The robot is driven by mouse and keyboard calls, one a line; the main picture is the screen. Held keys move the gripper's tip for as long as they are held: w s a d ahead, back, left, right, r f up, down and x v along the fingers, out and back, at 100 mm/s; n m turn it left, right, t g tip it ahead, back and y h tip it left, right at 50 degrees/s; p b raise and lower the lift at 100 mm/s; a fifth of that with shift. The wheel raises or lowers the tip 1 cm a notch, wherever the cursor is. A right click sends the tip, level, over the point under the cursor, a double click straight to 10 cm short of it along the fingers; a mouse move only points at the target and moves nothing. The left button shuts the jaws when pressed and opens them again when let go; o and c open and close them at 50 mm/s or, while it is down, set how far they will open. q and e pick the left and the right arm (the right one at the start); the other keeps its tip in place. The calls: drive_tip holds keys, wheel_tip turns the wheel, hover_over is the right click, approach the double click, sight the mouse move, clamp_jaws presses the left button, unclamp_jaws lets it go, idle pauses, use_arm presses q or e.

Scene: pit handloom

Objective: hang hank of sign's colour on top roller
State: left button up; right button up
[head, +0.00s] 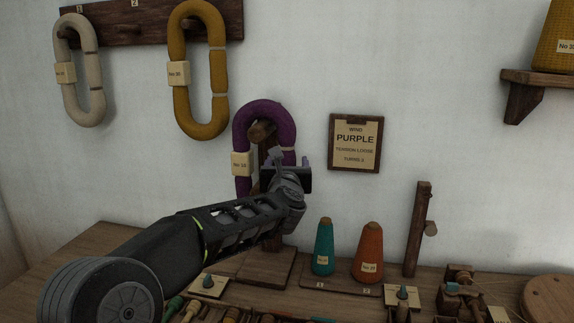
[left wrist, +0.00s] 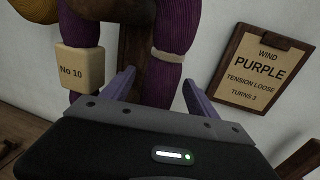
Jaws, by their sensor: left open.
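The sign (head: 355,143) on the wall reads PURPLE, tension loose; it also shows in the left wrist view (left wrist: 262,68). A purple hank (head: 243,125) with a numbered tag hangs looped over the top roller (head: 262,133) of a wooden stand. In the left wrist view the hank (left wrist: 170,70) hangs down in two strands. My left gripper (head: 291,158) is open in front of the hank's lower right part. In the left wrist view its fingers (left wrist: 158,80) stand either side of the right strand, with no clear grip. My right gripper is out of view.
A cream hank (head: 98,100) and a mustard hank (head: 219,60) hang from a wall rail (head: 140,22) at upper left. Teal (head: 323,247) and orange (head: 369,255) cones stand on the bench, right of the stand. Small tools crowd the bench's front.

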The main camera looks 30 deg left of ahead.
use_arm(q)
drive_tip(key=v, duration=0.7)
drive_tip(key=shift+s+d, duration=0.2)
drive_tip(key=shift+s, duration=0.1)
idle(0.3)
